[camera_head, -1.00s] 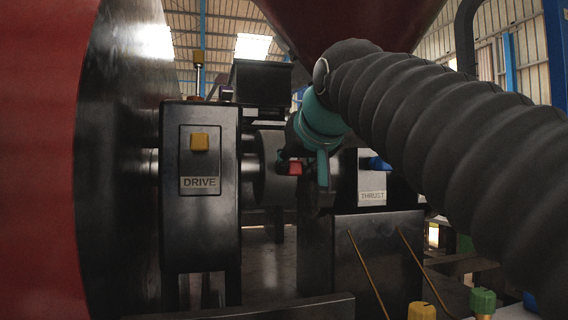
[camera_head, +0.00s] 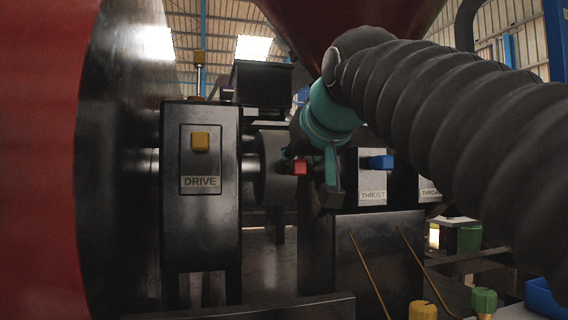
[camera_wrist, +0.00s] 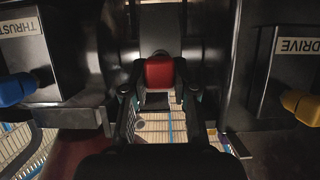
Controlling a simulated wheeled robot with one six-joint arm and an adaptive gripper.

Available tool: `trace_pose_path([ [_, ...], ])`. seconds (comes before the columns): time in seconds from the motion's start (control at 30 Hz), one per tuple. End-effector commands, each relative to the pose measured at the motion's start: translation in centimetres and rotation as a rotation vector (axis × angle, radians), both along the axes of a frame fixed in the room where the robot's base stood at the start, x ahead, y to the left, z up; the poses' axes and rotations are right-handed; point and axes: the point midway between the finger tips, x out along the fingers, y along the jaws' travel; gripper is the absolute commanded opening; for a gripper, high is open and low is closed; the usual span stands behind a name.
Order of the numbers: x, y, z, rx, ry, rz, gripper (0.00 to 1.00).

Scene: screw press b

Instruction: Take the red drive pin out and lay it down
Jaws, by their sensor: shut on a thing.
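The red drive pin (camera_head: 299,168) shows as a small red block at the right of the dark round coupling (camera_head: 268,165), between the DRIVE and THRUST housings. In the wrist view the red head (camera_wrist: 160,72) sits between the two dark fingers. My gripper (camera_wrist: 159,88) is shut on it. In the head view my gripper (camera_head: 310,170) is partly hidden behind my teal wrist. The pin's shaft is hidden, so I cannot tell how far it sits in the coupling.
The DRIVE housing (camera_head: 200,230) has a yellow knob (camera_head: 200,141). The THRUST housing (camera_head: 372,165) has a blue knob (camera_head: 380,162). A dark block (camera_head: 375,260) stands below the gripper. Yellow (camera_head: 422,310) and green (camera_head: 483,300) knobs and a blue tray (camera_head: 543,298) are at the lower right.

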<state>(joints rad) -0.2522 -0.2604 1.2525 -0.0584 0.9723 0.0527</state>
Motion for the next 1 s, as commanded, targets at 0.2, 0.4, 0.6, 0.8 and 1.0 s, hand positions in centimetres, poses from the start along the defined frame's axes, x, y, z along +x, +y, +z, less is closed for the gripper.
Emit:
trace_pose_path([
  [0.2, -0.6, -0.1, 0.0, 0.000, -0.001, 0.000, 0.00],
  [0.4, -0.7, -0.1, 0.0, 0.000, 0.000, 0.000, 0.00],
  [0.6, -0.7, -0.2, 0.0, 0.000, 0.000, 0.000, 0.00],
  [0.8, -1.4, -0.3, 0.0, 0.000, -0.001, 0.000, 0.00],
  [1.0, -2.7, -0.5, 0.0, 0.000, -0.002, 0.000, 0.00],
])
